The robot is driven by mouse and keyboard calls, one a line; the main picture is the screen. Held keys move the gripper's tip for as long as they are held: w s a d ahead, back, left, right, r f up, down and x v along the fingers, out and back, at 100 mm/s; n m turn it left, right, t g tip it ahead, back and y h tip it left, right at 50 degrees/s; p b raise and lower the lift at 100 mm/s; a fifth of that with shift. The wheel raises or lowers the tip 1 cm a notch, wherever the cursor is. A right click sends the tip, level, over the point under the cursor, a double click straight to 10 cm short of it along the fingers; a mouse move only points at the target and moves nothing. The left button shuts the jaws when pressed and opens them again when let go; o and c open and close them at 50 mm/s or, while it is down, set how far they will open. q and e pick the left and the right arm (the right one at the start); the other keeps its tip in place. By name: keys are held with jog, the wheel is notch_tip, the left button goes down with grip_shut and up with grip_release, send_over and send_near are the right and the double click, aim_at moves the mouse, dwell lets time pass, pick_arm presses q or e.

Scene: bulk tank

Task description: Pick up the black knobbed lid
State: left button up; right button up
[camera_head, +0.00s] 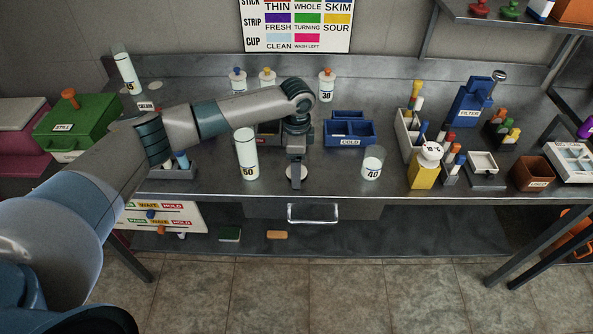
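I cannot make out a black knobbed lid in the head view. It may be hidden behind my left arm or gripper. My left gripper (296,168) points down near the front edge of the metal bench, in the middle of the view. The finger gap is too small to judge. My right gripper is not in view.
A tall white cylinder marked 50 (246,156) stands just left of my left gripper. A cup marked 40 (372,164) stands to the right. A blue COLD tray (349,132) is behind. The bench (330,181) is clear between gripper and cup.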

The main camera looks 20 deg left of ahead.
pick_arm(q)
jog(key=c, duration=1.1)
jog(key=shift+c, duration=0.2)
jog(key=shift+r, duration=0.1)
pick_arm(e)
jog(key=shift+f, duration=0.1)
